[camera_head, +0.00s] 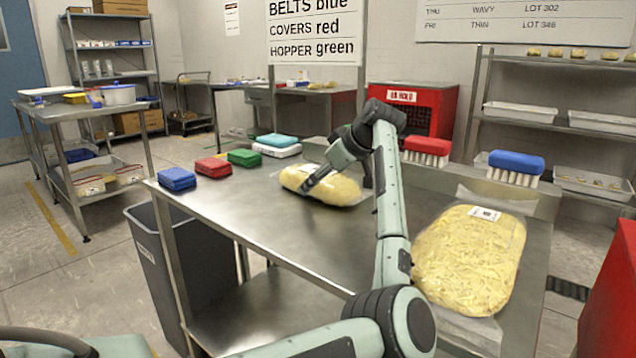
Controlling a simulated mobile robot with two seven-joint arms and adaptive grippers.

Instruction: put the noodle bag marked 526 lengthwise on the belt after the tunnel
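A clear bag of yellow noodles (335,190) lies on the steel table, towards its back edge. My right gripper (308,186) is at this bag, with a dark finger across its top. The rest of the gripper is hidden, so I cannot tell whether it grips the bag. A larger-looking noodle bag (465,265) lies flat at the near right, with a white label (485,213) at its far end. No number is readable on either bag. I cannot make out a belt or a tunnel. My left gripper is not in view.
The steel table (270,225) has bare room at its front left. Blue (177,179), red (213,167) and green (243,157) packs line its left side. Red (427,150) and blue (515,167) brushes stand at right. A red hold box (425,105) is behind; a grey bin (175,265) stands left.

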